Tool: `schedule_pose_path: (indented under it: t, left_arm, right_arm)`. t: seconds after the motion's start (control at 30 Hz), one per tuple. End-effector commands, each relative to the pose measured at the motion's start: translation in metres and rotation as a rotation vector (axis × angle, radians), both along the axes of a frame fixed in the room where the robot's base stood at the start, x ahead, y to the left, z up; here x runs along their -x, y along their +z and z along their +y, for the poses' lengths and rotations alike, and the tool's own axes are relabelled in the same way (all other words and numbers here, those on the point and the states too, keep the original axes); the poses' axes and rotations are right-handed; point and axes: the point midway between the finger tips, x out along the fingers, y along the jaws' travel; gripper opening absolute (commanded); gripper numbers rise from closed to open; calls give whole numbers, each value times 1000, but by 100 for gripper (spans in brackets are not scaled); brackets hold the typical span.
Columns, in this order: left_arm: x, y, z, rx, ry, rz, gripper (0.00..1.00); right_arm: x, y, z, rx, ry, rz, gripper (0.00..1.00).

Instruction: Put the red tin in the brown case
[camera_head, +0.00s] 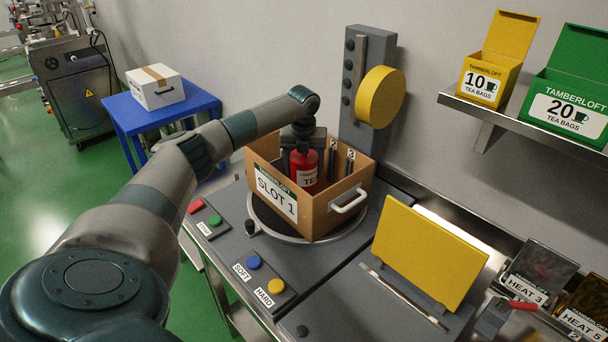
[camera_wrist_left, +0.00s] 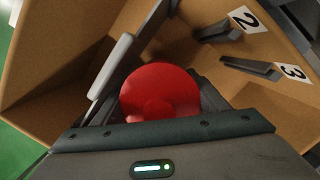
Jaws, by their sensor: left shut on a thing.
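The red tin (camera_head: 304,168) is upright inside the brown case (camera_head: 322,217). My left gripper (camera_head: 305,150) reaches down into the case from above and is shut on the tin. In the left wrist view, the tin's round red top (camera_wrist_left: 158,92) sits between the fingers. The case is open-topped, with a "SLOT 1" label and a white handle, and stands on a round turntable (camera_head: 262,222). Its front wall hides the tin's base, so I cannot tell whether the tin touches the floor. My right gripper is not in view.
Dark dividers marked 2 (camera_wrist_left: 218,30) and 3 (camera_wrist_left: 250,68) stand in the case beside the tin. A grey post with a yellow round pad (camera_head: 381,97) rises behind. A yellow panel (camera_head: 428,252) stands right; buttons (camera_head: 253,262) lie in front.

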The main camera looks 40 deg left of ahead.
Motion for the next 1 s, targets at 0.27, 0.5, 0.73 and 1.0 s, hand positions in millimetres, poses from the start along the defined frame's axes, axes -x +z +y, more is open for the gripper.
schedule_pose_path:
  t: [0.27,0.5,0.73,1.0]
  left_arm:
    - [0,0,0,0,0,0,44]
    - [1,-20,-1,2,-1,4,44]
    - [0,-38,0,0,-1,0,44]
    - [0,-40,0,0,-1,0,44]
  right_arm:
    - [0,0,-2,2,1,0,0]
    - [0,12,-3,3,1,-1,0]
    - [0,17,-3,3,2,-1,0]
    - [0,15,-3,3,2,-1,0]
